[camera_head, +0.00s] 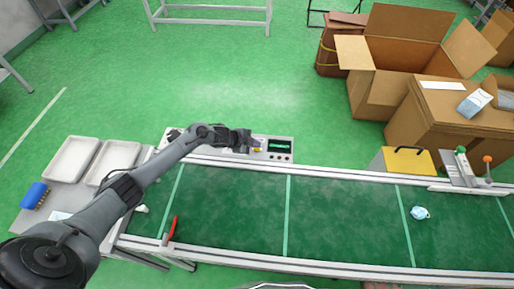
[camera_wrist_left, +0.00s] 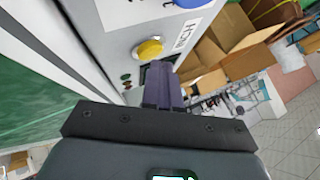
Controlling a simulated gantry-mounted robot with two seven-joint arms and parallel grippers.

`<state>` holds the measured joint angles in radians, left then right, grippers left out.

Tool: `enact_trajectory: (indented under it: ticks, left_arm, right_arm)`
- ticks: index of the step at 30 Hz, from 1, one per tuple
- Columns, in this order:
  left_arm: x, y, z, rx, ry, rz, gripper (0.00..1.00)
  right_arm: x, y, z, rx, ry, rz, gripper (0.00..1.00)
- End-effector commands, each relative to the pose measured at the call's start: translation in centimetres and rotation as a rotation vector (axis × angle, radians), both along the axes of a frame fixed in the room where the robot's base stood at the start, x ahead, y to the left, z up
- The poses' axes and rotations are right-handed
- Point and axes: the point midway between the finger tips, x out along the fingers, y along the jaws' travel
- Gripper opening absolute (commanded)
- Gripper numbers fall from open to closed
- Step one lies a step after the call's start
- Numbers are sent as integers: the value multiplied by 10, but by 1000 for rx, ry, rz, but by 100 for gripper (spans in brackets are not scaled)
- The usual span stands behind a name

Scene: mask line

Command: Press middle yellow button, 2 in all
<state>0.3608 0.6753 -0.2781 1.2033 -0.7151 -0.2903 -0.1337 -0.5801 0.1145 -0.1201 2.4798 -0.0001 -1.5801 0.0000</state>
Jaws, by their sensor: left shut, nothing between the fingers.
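The control panel (camera_head: 281,157) is a pale box along the far edge of the conveyor. Its yellow button (camera_head: 257,150) shows just by my left gripper (camera_head: 252,143). In the left wrist view the round yellow button (camera_wrist_left: 149,49) stands out from the pale panel face, with a blue button (camera_wrist_left: 190,3) partly cut off at the top edge. My left gripper is shut and empty; its dark fingertips (camera_wrist_left: 160,68) are close beside the yellow button. I cannot tell whether they touch it. My arm hides the left part of the panel in the head view. My right gripper is not in view.
Two white trays (camera_head: 72,160) lie at the left. A yellow-topped box (camera_head: 407,160) and open cartons (camera_head: 375,95) stand at the right.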

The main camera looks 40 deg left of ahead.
Motion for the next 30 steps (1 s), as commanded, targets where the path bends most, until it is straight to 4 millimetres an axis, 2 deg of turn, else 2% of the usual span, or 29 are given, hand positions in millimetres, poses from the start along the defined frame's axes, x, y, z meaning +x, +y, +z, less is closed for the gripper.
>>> enact_trajectory:
  ticks: [30]
  left_arm:
    - [0, 0, -9, 0, 1, -1, 0]
  right_arm:
    - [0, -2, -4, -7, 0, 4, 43]
